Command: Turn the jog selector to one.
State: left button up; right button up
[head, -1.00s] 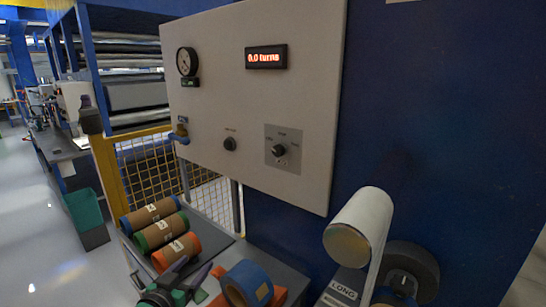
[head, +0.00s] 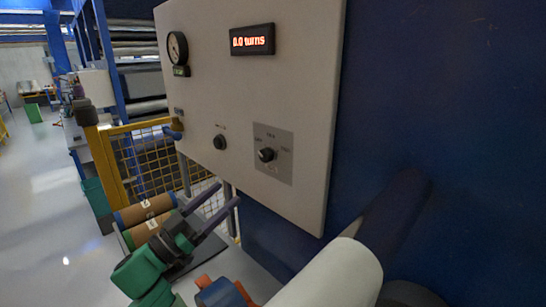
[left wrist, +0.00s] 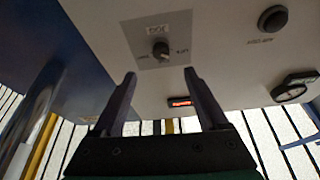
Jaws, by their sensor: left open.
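The jog selector (head: 266,154) is a small black knob on a grey square plate (head: 284,140) low on the light panel. Its plate has small labels that I cannot read surely. The knob also shows in the left wrist view (left wrist: 160,50), upside down, beyond and between my fingertips. My left gripper (head: 226,193) is open and empty, below and left of the knob, its two dark fingers pointing up toward the panel and apart from the knob. My right gripper is not in view.
The panel (head: 230,90) also carries a black button (head: 220,142), a round gauge (head: 177,46) and a red display (head: 252,40) reading 0.0 turns. Cardboard rollers (head: 150,210) lie below left.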

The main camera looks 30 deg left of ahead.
aim_at(262, 157)
pick_arm(q)
jog(key=p+x, duration=0.1)
jog(key=x, duration=0.3)
jog(key=p+x, duration=0.2)
jog(key=x, duration=0.2)
jog(key=p+x, duration=0.1)
jog(key=x, duration=0.3)
jog(key=shift+r+p, duration=0.4)
jog(key=shift+r, duration=0.1)
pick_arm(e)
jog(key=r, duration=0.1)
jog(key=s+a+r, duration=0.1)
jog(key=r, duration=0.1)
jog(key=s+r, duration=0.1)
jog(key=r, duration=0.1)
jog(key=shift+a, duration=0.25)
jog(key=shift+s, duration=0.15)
pick_arm(q)
jog(key=shift+c, duration=0.6)
jog(key=shift+w, duration=0.1)
grip_shut()
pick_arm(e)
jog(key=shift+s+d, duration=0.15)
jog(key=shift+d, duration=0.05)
